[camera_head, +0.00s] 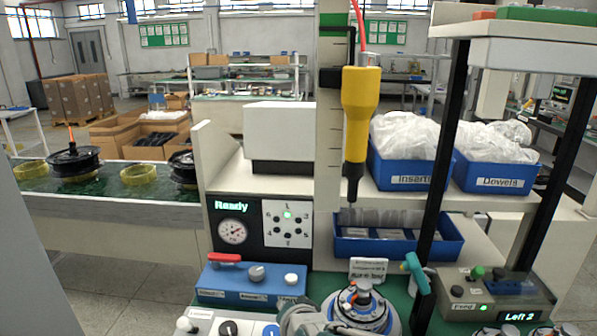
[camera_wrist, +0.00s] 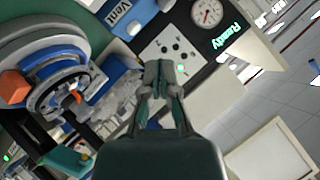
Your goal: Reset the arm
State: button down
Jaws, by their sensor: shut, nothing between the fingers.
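My gripper (camera_wrist: 160,75) shows in the middle of the wrist view, its fingers together and empty. In that view it lies in front of the panel with the gauge and the "Ready" display, apart from the parts around it. In the head view my arm (camera_head: 305,318) shows at the bottom edge, in front of the bench, and my fingertips cannot be made out there. A round motor assembly (camera_head: 362,302) with blue and silver parts sits on the bench beside my arm. A similar round assembly (camera_wrist: 50,80) fills the left of the wrist view.
A yellow screwdriver (camera_head: 360,115) hangs above the bench. Blue bins (camera_head: 405,174) stand on the shelf, and a black post (camera_head: 445,170) rises at the right. A blue box (camera_head: 250,283) with a red lever and a control box (camera_head: 495,297) flank the assembly.

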jog(key=s+d+r+n+g+h, duration=0.2)
jog(key=s+d+n, duration=0.1)
jog(key=s+d, duration=0.6)
jog(key=s+d+r+n+g+h, duration=0.2)
jog(key=s+d+g, duration=0.1)
jog(key=s+d, duration=0.6)
jog(key=shift+r+n+g, duration=0.3)
jog(key=shift+n, duration=0.1)
